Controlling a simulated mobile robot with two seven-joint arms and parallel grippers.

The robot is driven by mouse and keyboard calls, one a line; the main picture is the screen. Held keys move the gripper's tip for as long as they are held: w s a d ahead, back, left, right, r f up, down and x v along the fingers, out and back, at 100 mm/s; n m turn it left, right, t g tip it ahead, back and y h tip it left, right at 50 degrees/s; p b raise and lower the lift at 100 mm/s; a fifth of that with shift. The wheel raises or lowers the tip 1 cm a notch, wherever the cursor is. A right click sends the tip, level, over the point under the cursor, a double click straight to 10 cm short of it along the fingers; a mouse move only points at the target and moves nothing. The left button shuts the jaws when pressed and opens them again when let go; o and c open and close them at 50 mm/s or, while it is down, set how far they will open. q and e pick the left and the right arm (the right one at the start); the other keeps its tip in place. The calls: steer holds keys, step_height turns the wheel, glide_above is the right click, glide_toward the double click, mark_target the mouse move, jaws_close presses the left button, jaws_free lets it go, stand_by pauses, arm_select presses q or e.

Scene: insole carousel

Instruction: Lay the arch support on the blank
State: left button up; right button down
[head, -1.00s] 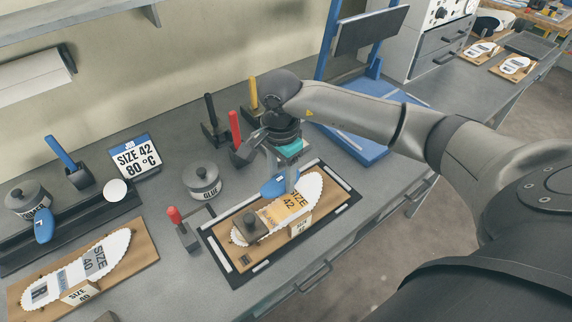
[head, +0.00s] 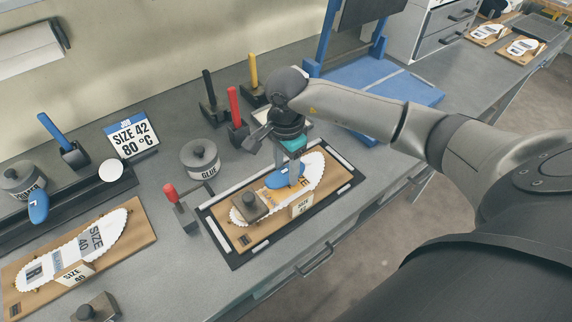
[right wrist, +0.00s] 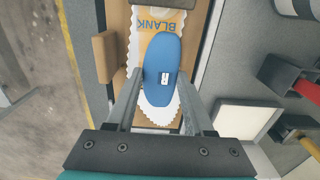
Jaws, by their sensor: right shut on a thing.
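My right gripper (head: 291,172) is shut on the blue arch support (head: 279,182), which is low over the blank (head: 313,171). The right wrist view shows the arch support (right wrist: 163,62), marked R, between the fingers (right wrist: 163,88). The blank is white with a wavy edge and an orange middle, and it also shows in the right wrist view (right wrist: 152,20). It lies on a wooden board (head: 228,229), with a grey weight (head: 250,206) on its near left end. I cannot tell whether the arch support touches the blank. My left gripper is not in view.
A second board (head: 140,236) with a size 40 blank lies at the left. Another blue arch support (head: 38,206) rests by the black rack. A glue pot (head: 200,160), a red-handled tool (head: 172,195) and upright-handled tools (head: 236,125) stand around the board. A blue platform (head: 385,90) is behind.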

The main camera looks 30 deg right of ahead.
mark_target(286, 173)
steer(key=shift+c, duration=1)
jaws_free()
steer(key=shift+r, duration=0.1)
step_height(286, 173, up, 15)
steer(key=shift+p, duration=0.35)
